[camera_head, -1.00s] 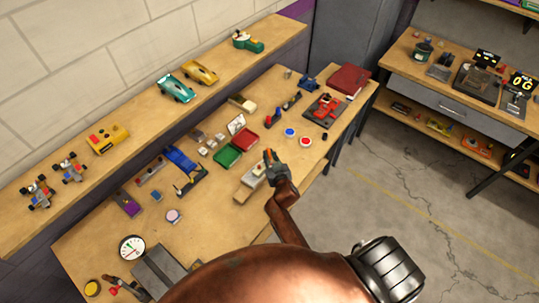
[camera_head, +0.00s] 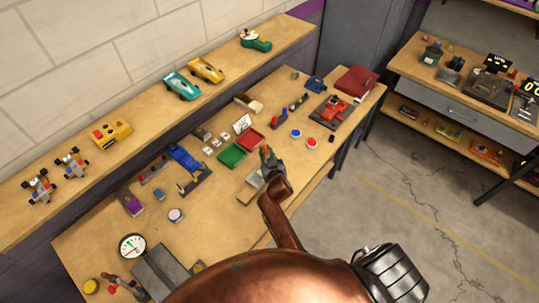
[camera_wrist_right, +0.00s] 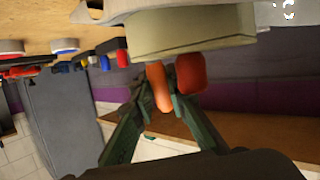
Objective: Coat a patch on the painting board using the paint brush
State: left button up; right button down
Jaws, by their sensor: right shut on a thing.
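My right gripper (camera_head: 267,160) is over the workbench, shut on an orange-handled thing (camera_wrist_right: 158,88) that looks like the paint brush. The bristles cannot be made out. A flat pale board with a grey part (camera_head: 249,190) lies just left of the gripper; it may be the painting board, and the arm partly covers it. In the right wrist view a large cream block (camera_wrist_right: 190,35) is close beyond the fingertips, and a red-orange rounded piece (camera_wrist_right: 191,73) is beside the handle. Whether the brush touches the board cannot be told. My left gripper is not in view.
A green tray (camera_head: 232,155) and a red tray (camera_head: 257,138) sit behind the gripper. A blue clamp-like piece (camera_head: 185,158), a dial (camera_head: 132,246) and red and blue round pots (camera_head: 312,143) are around. A shelf with toy cars (camera_head: 181,87) runs along the wall.

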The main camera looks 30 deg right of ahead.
jog(key=shift+w+a, duration=0.15)
jog(key=shift+s+d+p, duration=0.4)
jog(key=shift+s+p, duration=0.1)
jog(key=shift+s, duration=0.2)
jog(key=shift+s+d+p, duration=0.4)
jog(key=shift+s+p, duration=0.1)
jog(key=shift+s, duration=0.35)
jog(key=shift+s+d+p, duration=0.4)
jog(key=shift+s+p, duration=0.05)
jog(key=shift+s, duration=0.35)
jog(key=shift+s+a, duration=0.15)
jog(key=shift+a, duration=0.1)
